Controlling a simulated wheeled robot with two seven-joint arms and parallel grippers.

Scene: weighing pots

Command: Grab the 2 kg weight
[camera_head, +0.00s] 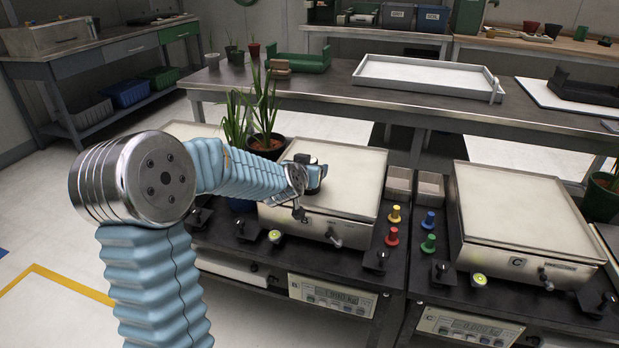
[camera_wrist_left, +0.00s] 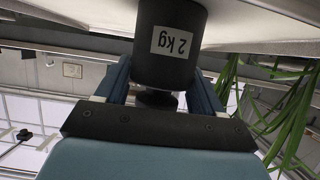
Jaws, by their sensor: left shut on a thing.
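The 2 kg weight (camera_wrist_left: 168,42) is a dark cylinder with a white label, upside down in the left wrist view, and a narrower knob at its near end. My left gripper (camera_wrist_left: 157,97) is shut on the knob, with a blue-sided finger on each side. In the head view my left gripper (camera_head: 303,180) is over the left part of the pale pan of scale B (camera_head: 345,182), and the weight is mostly hidden behind it. I cannot tell whether the weight touches the pan. My right gripper is not in view.
A potted plant (camera_head: 266,142) stands close behind my left forearm. Scale C (camera_head: 520,215) is to the right with an empty pan. Coloured small weights (camera_head: 391,236) stand between the scales. A back bench holds a white tray (camera_head: 425,78).

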